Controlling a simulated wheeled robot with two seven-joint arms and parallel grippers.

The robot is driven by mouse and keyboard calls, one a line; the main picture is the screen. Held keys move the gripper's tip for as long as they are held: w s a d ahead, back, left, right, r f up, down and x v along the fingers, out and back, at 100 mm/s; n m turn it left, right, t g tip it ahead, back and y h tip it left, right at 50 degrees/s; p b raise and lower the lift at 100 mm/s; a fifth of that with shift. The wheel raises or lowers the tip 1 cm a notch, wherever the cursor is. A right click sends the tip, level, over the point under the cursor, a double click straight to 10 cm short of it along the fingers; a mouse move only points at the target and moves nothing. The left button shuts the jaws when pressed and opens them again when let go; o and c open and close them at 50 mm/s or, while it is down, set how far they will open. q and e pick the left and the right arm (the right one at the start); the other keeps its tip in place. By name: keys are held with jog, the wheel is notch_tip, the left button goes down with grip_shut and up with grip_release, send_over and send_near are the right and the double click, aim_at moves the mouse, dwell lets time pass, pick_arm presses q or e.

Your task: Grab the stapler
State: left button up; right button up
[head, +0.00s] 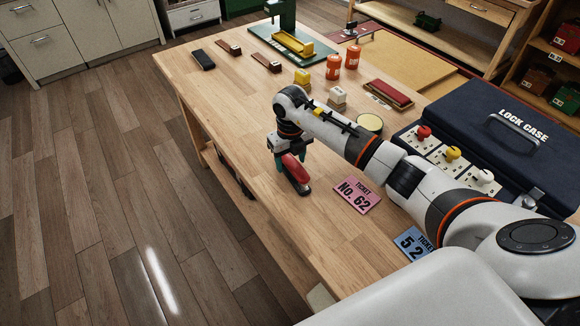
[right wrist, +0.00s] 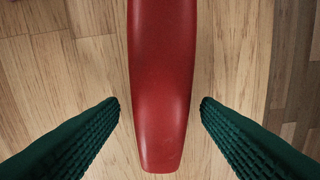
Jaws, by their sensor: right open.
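The red stapler (head: 295,171) lies on the wooden workbench near its left edge in the head view. In the right wrist view, the stapler's red top (right wrist: 162,85) runs from the top edge down the middle. The green ribbed fingers of my right gripper (right wrist: 160,108) stand open on either side of it, with a gap of bare wood showing on both sides. Part of the stapler is hidden by the gripper in the head view. My left gripper is not in view.
A pink ticket (head: 357,195) and a blue ticket (head: 412,242) lie to the right of the stapler. A dark lock case (head: 490,150) with coloured knobs stands at the right. Orange bottles (head: 334,67) and small blocks stand farther back. The bench (head: 235,118) is clear left of the stapler.

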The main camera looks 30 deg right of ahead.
jog(key=shift+f, duration=0.9)
jog(key=shift+c, duration=0.5)
jog(key=shift+r, duration=0.1)
jog(key=c, duration=1.1)
